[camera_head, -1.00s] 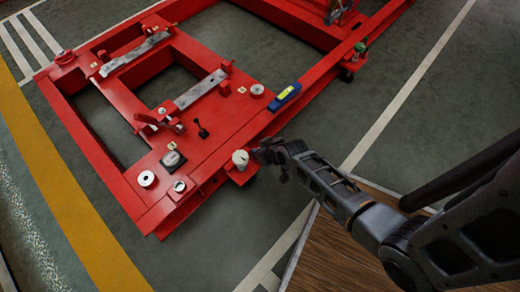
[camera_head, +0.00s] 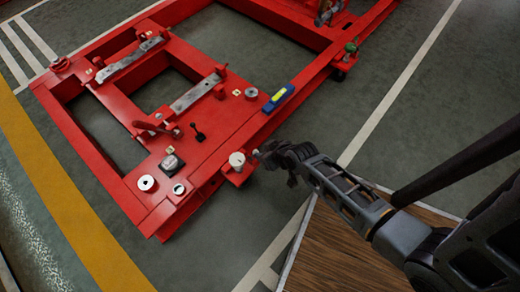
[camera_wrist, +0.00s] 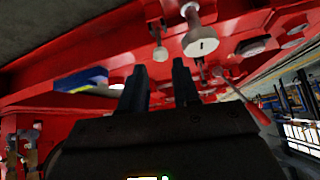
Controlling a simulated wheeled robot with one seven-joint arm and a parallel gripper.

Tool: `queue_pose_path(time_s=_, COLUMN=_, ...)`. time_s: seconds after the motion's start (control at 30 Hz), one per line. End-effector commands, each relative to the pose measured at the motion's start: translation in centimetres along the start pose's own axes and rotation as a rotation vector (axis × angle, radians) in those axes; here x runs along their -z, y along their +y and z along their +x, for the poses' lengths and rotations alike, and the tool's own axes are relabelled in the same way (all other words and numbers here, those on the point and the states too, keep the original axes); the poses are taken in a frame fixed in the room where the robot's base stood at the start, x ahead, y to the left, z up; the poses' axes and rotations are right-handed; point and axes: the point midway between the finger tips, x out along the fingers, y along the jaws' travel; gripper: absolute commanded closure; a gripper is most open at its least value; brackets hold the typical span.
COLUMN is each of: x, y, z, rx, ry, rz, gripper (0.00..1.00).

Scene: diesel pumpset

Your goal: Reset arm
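My gripper (camera_head: 268,155) is at the end of my arm, close to the right edge of the red frame (camera_head: 211,133), just right of a white-topped cylinder (camera_head: 237,160). In the wrist view the two fingers of my gripper (camera_wrist: 160,85) stand apart with nothing visible between them. The red frame (camera_wrist: 75,110) and a grey cylinder (camera_wrist: 200,40) lie beyond the fingertips. Whether the gripper touches anything cannot be told.
On the frame are a blue and yellow level (camera_head: 279,98), a black lever (camera_head: 198,132), a white ring (camera_head: 147,183) and metal bars (camera_head: 196,92). A wooden surface (camera_head: 340,250) lies below my arm. Grey floor is free to the right (camera_head: 440,150).

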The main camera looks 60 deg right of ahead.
Motion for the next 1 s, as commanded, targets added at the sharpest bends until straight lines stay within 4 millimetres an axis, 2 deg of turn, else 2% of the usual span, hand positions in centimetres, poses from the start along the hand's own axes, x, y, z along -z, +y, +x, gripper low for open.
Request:
queue_pose_path(time_s=0.13, x=0.0, y=0.0, z=-0.9, rx=0.000, ry=0.000, rz=0.000, gripper=0.69)
queue_pose_path(time_s=0.77, x=-0.1, y=-0.1, z=-1.0, rx=0.000, ry=0.003, rz=-0.003, gripper=0.69)
queue_pose_path(time_s=0.87, x=-0.6, y=-0.6, z=-2.2, rx=0.003, ry=0.020, rz=-0.019, gripper=0.69)
queue_pose_path(time_s=0.97, x=-1.4, y=-1.6, z=-4.9, rx=0.008, ry=0.062, rz=-0.056, gripper=0.69)
queue_pose_path(time_s=1.0, x=-1.6, y=-2.1, z=-6.4, rx=0.013, ry=0.086, rz=-0.073, gripper=0.69)
